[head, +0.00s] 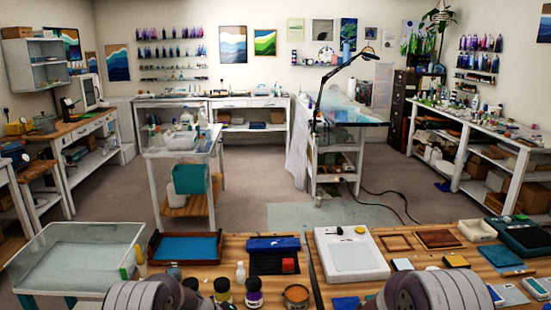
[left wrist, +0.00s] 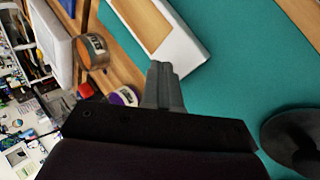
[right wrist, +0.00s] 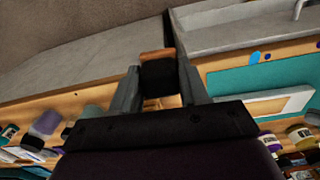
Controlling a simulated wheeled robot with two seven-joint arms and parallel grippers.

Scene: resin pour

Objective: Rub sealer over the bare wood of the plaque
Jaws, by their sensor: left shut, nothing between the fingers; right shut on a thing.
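In the left wrist view a pale, white-edged piece with a brown wood area (left wrist: 187,52) lies on a teal mat (left wrist: 240,75); it appears to be the plaque, cut off by the top edge. My left gripper (left wrist: 162,72) is shut and empty, in front of the mat. In the right wrist view my right gripper (right wrist: 157,78) is shut on a black block with a wood-coloured top (right wrist: 158,76), probably the applicator. The white-edged piece also shows there (right wrist: 285,103), apart from the block and to its right. Neither gripper's fingers show in the head view.
On the bench, jars (head: 222,290), an open round tin (head: 296,293) and a white bottle (head: 240,271) stand along the front. A blue-lined tray (head: 155,234), a white scale-like device (head: 350,240) and wooden frames (head: 438,239) lie behind. A clear-topped box (head: 75,245) is left.

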